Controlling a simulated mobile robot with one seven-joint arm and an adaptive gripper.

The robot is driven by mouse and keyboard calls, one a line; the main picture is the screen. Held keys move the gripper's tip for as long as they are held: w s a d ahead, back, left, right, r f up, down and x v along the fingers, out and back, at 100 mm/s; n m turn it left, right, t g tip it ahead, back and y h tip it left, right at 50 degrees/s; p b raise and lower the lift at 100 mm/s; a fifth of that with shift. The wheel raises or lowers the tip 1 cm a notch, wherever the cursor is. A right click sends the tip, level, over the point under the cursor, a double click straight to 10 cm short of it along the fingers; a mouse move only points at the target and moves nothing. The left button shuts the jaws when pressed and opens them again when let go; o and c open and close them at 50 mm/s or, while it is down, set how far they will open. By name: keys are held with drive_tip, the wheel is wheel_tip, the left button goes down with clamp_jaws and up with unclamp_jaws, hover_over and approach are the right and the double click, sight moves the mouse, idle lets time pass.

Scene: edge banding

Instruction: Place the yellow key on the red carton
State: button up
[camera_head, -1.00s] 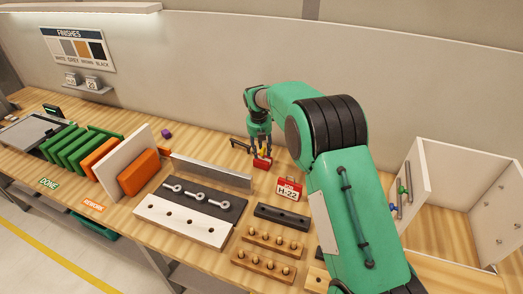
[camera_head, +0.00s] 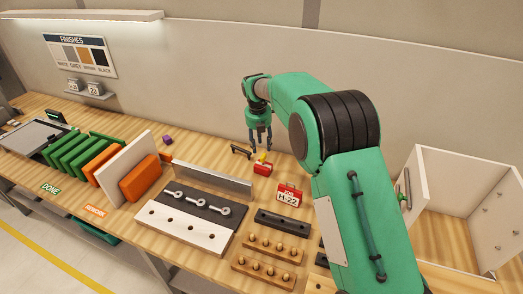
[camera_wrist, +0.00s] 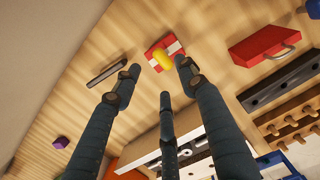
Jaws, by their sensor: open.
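The yellow key (camera_head: 263,157) rests on top of the small red carton (camera_head: 262,169), toward the back of the bench. In the wrist view the yellow key (camera_wrist: 163,62) lies on the red carton (camera_wrist: 151,54), which has a white band across it. My gripper (camera_head: 260,142) is open and empty, raised above and apart from the key. In the wrist view its three dark fingers are spread, and the key shows between the two upper fingertips.
A black handle (camera_head: 241,152) lies just left of the carton. A red case (camera_head: 289,194) with an H-22 label stands to the right front. A grey metal strip (camera_head: 213,179) stands on edge to the left. A white open cabinet (camera_head: 447,210) is at the right.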

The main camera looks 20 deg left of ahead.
sight(262, 157)
drive_tip(key=r, duration=0.4)
drive_tip(key=shift+s+r+p, duration=0.2)
drive_tip(key=shift+s+p, duration=0.1)
idle(0.6)
drive_tip(key=s+d+r+m, duration=0.2)
drive_tip(key=d+r+m, duration=0.2)
drive_tip(key=d+r, duration=0.4)
drive_tip(key=s+d+r+m, duration=0.2)
drive_tip(key=d+r+m, duration=0.2)
drive_tip(key=d+r, duration=0.4)
drive_tip(key=s+d+r+m+t, duration=0.1)
drive_tip(key=s+d+r+m, duration=0.4)
drive_tip(key=d, duration=0.4)
drive_tip(key=s+d+r+m+t, duration=0.1)
drive_tip(key=s+d+r+m, duration=0.25)
drive_tip(key=s+d, duration=0.4)
drive_tip(key=s+d+m, duration=0.9)
drive_tip(key=s+d, duration=0.5)
drive_tip(key=s+d+f+m+t, duration=0.1)
drive_tip(key=s+d+f+m, duration=0.2)
drive_tip(key=s+m, duration=0.2)
drive_tip(key=s+d+f+m, duration=0.3)
drive_tip(key=s+d+m, duration=0.1)
drive_tip(key=s, duration=0.8)
drive_tip(key=shift+m+t, duration=0.4)
drive_tip(key=shift+m, duration=0.35)
